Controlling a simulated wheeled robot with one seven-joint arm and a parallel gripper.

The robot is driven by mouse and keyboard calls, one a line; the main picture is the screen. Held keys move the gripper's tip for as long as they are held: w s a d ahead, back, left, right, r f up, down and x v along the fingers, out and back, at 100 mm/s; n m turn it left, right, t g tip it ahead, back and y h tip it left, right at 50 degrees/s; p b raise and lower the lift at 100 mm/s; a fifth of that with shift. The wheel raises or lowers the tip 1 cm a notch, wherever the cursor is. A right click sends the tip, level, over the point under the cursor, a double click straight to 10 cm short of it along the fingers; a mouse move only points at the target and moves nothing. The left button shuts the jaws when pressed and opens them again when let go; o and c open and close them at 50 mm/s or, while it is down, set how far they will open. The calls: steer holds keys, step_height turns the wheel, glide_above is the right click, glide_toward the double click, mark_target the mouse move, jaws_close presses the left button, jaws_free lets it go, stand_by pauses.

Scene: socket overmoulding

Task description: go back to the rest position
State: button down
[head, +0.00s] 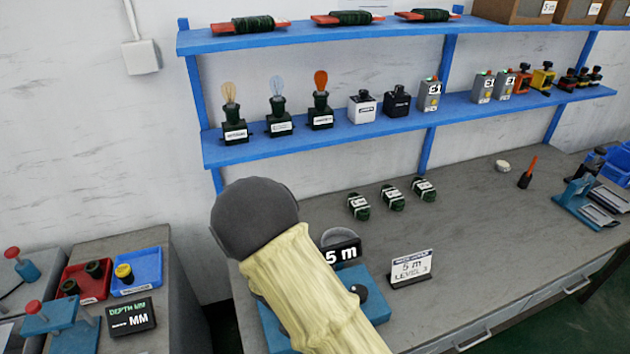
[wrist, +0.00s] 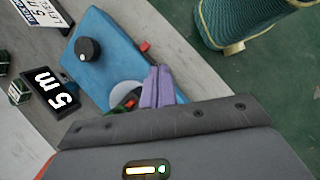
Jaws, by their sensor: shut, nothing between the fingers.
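My gripper shows in the wrist view as two purple fingers (wrist: 158,86) pressed together with nothing between them. They are over the edge of a blue device (wrist: 115,42) with a black knob (wrist: 88,50) and a small red part beside the fingers. Whether they touch the device cannot be told. In the head view my arm's cream sleeve and dark round joint cover much of the blue device (head: 375,283), and my gripper is hidden there. The "5 m" display (head: 343,251) stands behind the device; it also shows in the wrist view (wrist: 52,92).
A "5 m LEVEL 3" card (head: 411,268) stands right of the device. Several green bundles (head: 391,195) lie behind it. A loaded blue shelf (head: 370,130) runs along the wall. Red (head: 97,292) and blue (head: 137,290) trays sit at left. The bench's middle right is clear.

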steer(key=s+d+r+m+t+y, duration=0.1)
steer(key=s+d+r+m+y, duration=0.1)
steer(key=d+r+m, duration=0.5)
steer(key=s+d+r+m+t+y, duration=0.1)
steer(key=s+d+r+m+y, duration=0.1)
steer(key=d+r+m, duration=0.6)
step_height(320, 180, up, 4)
steer(key=shift+s+d+f+t+y, duration=0.15)
steer(key=shift+s+d+t+y, duration=0.15)
steer(key=shift+y, duration=0.5)
